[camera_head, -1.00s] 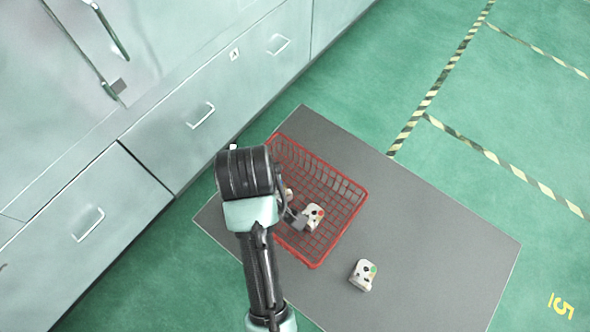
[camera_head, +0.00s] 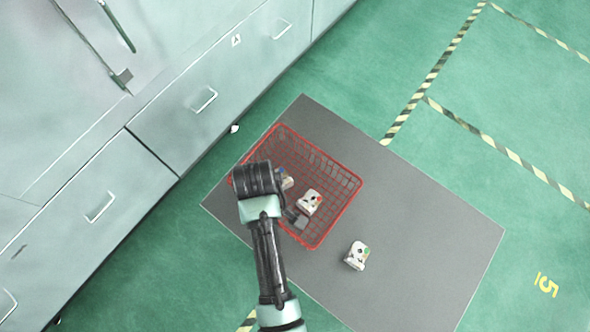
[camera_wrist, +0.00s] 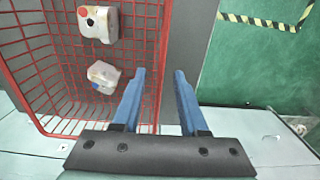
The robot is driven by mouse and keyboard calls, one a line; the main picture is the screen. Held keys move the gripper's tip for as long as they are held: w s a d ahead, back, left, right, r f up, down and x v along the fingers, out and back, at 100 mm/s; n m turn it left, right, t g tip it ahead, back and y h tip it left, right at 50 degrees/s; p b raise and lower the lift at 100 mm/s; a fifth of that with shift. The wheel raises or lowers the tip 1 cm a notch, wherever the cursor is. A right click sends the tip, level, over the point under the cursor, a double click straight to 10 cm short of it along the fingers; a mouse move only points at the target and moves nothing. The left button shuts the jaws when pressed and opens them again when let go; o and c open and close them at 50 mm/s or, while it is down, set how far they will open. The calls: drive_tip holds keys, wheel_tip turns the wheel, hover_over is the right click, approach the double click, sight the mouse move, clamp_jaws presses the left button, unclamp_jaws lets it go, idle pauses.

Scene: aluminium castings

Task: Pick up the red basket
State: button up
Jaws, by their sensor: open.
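The red basket (camera_head: 347,183) is a wire mesh basket standing on a grey mat, with small white castings inside. One casting (camera_head: 309,201) shows in the basket's middle and another (camera_head: 286,181) shows partly beside my arm. In the wrist view the basket (camera_wrist: 152,55) fills the left side, with two castings (camera_wrist: 98,24) (camera_wrist: 103,77) inside. My gripper (camera_wrist: 158,72) is open, its two blue fingers on either side of the basket's right rim in that view. Nothing is held. Whether the fingers touch the rim I cannot tell. In the head view my arm hides the basket's near left edge.
Another white casting (camera_head: 357,255) lies on the grey mat (camera_head: 420,240) outside the basket. Grey cabinets with drawer handles (camera_head: 206,100) run along the left. Green floor with striped tape (camera_head: 430,85) lies open to the right.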

drive_tip(key=shift+f+p, duration=0.4)
drive_tip(key=shift+f, duration=1.9)
clamp_jaws()
drive_tip(key=shift+w, duration=0.1)
